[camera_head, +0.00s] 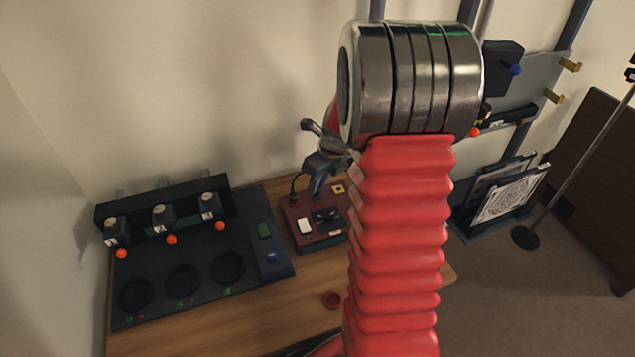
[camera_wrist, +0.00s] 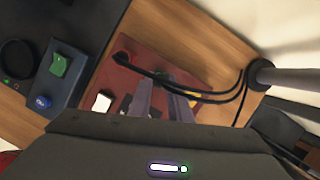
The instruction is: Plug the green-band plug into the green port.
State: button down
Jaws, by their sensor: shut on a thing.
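A dark red box (camera_head: 290,212) stands on the wooden desk; it also shows in the wrist view (camera_wrist: 108,78). It has a white block, a dark round part and a yellow square (camera_head: 338,189) on top. My gripper (camera_head: 317,187) is over the far part of the box, pointing down. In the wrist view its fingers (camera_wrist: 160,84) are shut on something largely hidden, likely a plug. A black plug (camera_wrist: 122,58) sits at the box's far left corner. Black cables (camera_wrist: 215,100) curve to the right.
A dark station (camera_head: 200,265) with round wells and a green switch (camera_head: 264,231) stands left of the box. A pole base (camera_wrist: 262,72) stands right of the box in the wrist view.

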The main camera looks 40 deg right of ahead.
jog(key=shift+f, duration=0.15)
jog(key=c, duration=1.6)
grip_release()
jog(key=shift+o, duration=0.2)
jog(key=v, duration=1.3)
jog(key=shift+r, duration=0.35)
jog(key=shift+s+d, duration=0.1)
jog(key=shift+s, duration=0.05)
